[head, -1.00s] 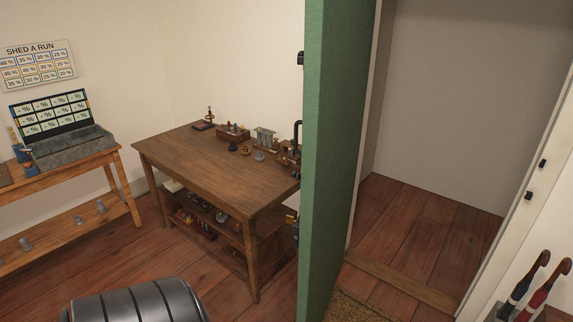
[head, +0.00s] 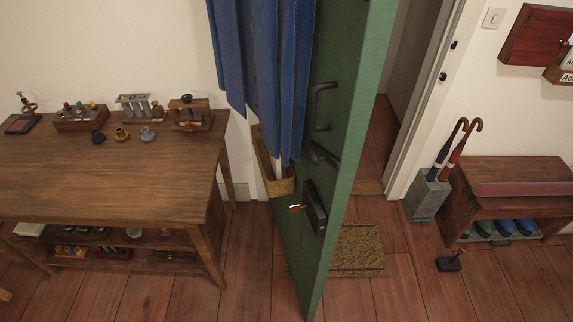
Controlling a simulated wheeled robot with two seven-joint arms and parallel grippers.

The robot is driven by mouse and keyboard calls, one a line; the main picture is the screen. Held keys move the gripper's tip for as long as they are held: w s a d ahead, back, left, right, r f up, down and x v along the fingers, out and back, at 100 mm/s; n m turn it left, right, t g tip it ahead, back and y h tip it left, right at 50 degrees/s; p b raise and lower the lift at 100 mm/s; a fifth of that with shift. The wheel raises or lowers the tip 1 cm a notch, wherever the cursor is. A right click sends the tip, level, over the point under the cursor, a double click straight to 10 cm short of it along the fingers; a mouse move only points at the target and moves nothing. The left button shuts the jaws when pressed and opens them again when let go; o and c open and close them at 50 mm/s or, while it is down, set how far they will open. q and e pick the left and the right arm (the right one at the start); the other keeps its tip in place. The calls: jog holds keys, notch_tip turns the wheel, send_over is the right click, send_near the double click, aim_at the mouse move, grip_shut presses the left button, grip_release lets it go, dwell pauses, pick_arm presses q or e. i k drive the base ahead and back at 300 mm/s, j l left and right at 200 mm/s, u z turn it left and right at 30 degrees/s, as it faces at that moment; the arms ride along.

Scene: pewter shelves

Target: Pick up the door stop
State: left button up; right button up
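A small dark block with an upright handle (head: 449,263) sits on the wood floor at the right, in front of the low bench. It looks like the door stop, though it is small in the view. It stands apart from the green door (head: 345,150), with bare floor and a doormat between them. Neither of my grippers is in view.
The door stands open, with dark handles and blue cloth hanging beside it. A doormat (head: 357,250) lies at its foot. An umbrella stand (head: 427,197) and a shoe bench (head: 515,172) stand right. A wooden workbench (head: 110,185) fills the left. The front right floor is clear.

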aim_at(443, 264)
jog(key=i+j+u, duration=0.1)
jog(key=j, duration=0.4)
jog(key=z, duration=1.85)
jog(key=i+u, duration=0.1)
jog(key=u, duration=0.3)
jog(key=i+l+u, duration=0.4)
jog(key=l, duration=0.3)
jog(key=i+l+u, duration=0.2)
jog(key=l, duration=0.2)
jog(key=i+l+u, duration=0.15)
jog(key=l, duration=0.25)
jog(key=i, duration=0.05)
